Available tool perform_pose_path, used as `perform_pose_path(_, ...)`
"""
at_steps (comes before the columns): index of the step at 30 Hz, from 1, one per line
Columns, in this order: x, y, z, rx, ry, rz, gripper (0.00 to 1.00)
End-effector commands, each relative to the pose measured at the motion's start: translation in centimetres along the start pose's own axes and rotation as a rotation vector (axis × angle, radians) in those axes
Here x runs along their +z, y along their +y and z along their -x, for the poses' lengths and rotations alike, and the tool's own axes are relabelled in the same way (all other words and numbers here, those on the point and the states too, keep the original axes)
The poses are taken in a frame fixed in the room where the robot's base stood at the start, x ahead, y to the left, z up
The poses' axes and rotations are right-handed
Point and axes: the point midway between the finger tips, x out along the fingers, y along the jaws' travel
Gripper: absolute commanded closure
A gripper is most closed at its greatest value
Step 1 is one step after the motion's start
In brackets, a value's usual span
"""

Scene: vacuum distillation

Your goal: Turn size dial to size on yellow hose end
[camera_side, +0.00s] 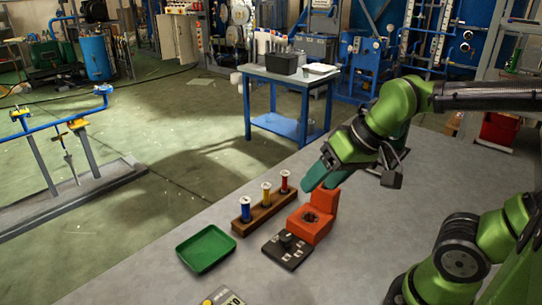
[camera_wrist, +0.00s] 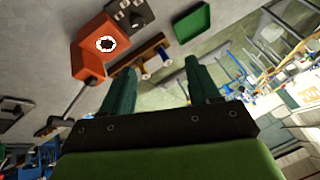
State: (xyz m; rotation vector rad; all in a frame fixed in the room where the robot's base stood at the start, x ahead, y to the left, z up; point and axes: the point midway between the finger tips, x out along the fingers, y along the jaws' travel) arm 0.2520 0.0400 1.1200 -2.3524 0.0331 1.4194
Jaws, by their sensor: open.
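The size dial is a dark knob on a small black box (camera_side: 287,250) on the grey table, in front of an orange-red crimping block (camera_side: 312,222) with a round dark opening. The black box also shows at the top of the wrist view (camera_wrist: 131,15). The yellow hose end (camera_side: 266,192) stands upright in the middle of a brown wooden rack (camera_side: 264,212), between a blue one (camera_side: 245,208) and a red one (camera_side: 285,181). My gripper (camera_side: 322,176) is open and empty, above and behind the block. Its teal fingers (camera_wrist: 160,72) are spread apart. Any size marks are too small to read.
A green tray (camera_side: 205,249) lies left of the black box. A grey and yellow device (camera_side: 222,297) is cut off at the bottom edge. The table left of my gripper is clear behind the rack. A blue cart (camera_side: 287,100) stands beyond the table.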

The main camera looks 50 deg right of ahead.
Motion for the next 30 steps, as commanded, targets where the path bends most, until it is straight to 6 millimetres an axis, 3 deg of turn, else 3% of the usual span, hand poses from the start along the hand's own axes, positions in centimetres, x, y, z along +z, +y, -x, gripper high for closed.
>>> perform_pose_path(9, -3.9, -1.1, -6.2, 0.114, -0.377, 0.535, 0.39)
perform_pose_path(12, -5.0, -1.1, -7.6, 0.121, -0.479, 0.731, 0.39)
perform_pose_path(15, -5.9, -0.9, -7.6, 0.113, -0.533, 0.871, 0.39)
perform_pose_path(23, -5.7, -0.6, -7.4, 0.082, -0.568, 1.001, 0.39)
perform_pose_path(30, -4.0, 0.7, -10.8, 0.081, -0.571, 1.000, 0.39)
